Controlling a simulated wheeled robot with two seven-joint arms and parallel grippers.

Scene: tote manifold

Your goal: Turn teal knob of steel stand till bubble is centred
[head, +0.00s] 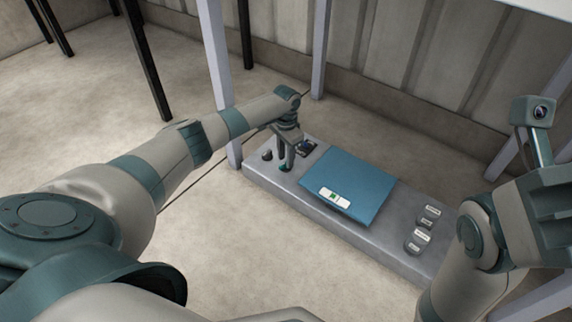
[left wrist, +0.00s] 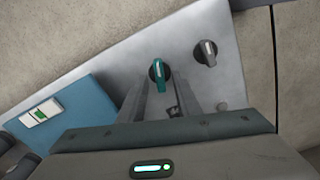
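The steel stand (head: 262,178) is a long grey slab on the floor. Its teal knob (left wrist: 160,76), a dark disc with a raised teal grip bar, shows in the left wrist view; in the head view it is partly hidden by my fingers. My left gripper (head: 286,164) points down at it. In the left wrist view the gripper's fingers (left wrist: 161,88) are apart, one on each side of the knob, with a gap to its bar. A white level (head: 334,197) with a green vial lies on the blue plate (head: 350,178). The bubble's exact position is too small to tell.
A grey knob (left wrist: 205,52) sits close beside the teal one. Several labelled dark knobs (head: 422,235) stand at the stand's near right end. Pale posts (head: 217,65) rise behind the stand. My right arm is at the right edge, its fingers out of frame.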

